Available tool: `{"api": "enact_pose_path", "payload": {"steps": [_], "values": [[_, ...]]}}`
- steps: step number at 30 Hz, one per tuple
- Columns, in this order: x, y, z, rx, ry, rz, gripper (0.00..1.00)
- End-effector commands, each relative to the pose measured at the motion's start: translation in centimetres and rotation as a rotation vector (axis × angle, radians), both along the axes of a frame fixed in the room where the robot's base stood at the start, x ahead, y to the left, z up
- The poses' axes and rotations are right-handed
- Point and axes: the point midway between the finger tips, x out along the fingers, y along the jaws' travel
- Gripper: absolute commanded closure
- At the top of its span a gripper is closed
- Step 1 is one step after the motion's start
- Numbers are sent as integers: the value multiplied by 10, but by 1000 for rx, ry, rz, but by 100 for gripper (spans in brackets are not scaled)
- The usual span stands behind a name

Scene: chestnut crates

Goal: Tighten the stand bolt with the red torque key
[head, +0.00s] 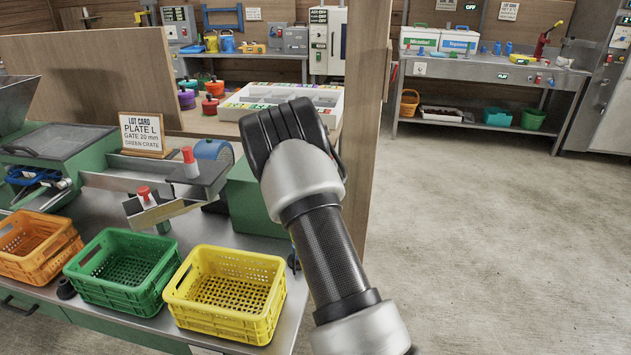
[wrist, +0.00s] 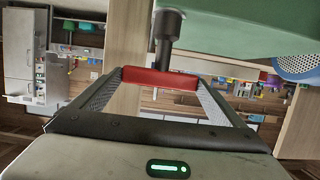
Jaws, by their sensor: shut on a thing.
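In the wrist view my gripper (wrist: 160,78) is shut on the red torque key (wrist: 158,79), with the red bar of its handle across the two fingertips. The key's dark shaft runs up from the bar to a wider dark end (wrist: 167,23), in front of or against a green housing (wrist: 240,25). I cannot tell whether that end sits on the stand bolt; no bolt shows clearly. In the head view my own arm covers the gripper and key. The green housing (head: 254,200) stands there on the bench, left of my arm.
Orange (head: 38,262), green (head: 122,300) and yellow (head: 225,322) crates line the bench front. Behind them are two red-knobbed gates (head: 146,197), a lot card (head: 143,133) and a blue motor (head: 211,150). A wooden panel edge (head: 375,130) rises behind my arm. Floor at right is clear.

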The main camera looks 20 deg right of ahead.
Motion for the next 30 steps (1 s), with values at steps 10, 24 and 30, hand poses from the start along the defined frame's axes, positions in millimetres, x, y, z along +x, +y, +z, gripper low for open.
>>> {"api": "enact_pose_path", "payload": {"steps": [10, 24, 30], "values": [[1, 1, 4, -1, -3, -45, 42], [2, 2, 4, -3, -2, -103, 42], [2, 3, 4, -3, -1, -127, 42]]}}
